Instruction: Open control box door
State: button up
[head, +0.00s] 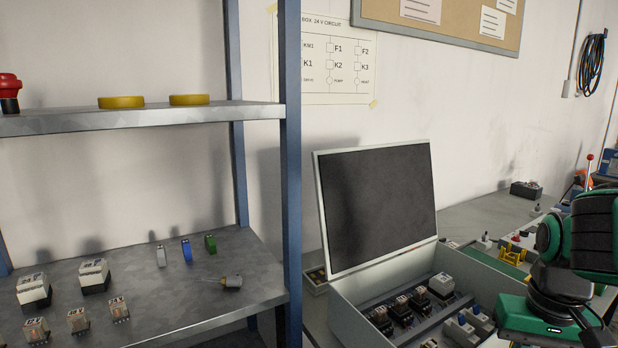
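The control box (347,318) is a light grey metal case on the bench at lower centre right, partly cut off by the bottom edge. Its door (376,208) stands raised at the back left of the case, tilted upward, with a dark inner face and a pale rim. The box is open, and several dark and white relays (402,310) and blue-topped parts (463,319) show inside. My green and black arm is at the right edge, to the right of the box and apart from the door. My gripper's fingers do not show.
A blue-post metal shelf (291,170) stands close on the left, holding relays, small coloured parts and yellow rings (121,102). A green board with a yellow part (512,250) lies behind the box at right.

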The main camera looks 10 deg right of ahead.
aim_at(376, 203)
jog(key=u, duration=0.35)
jog(key=k, duration=1)
jog(key=u, duration=0.95)
jog(key=i, duration=1.65)
jog(key=z, duration=0.2)
jog(key=k, duration=0.1)
jog(key=z, duration=0.3)
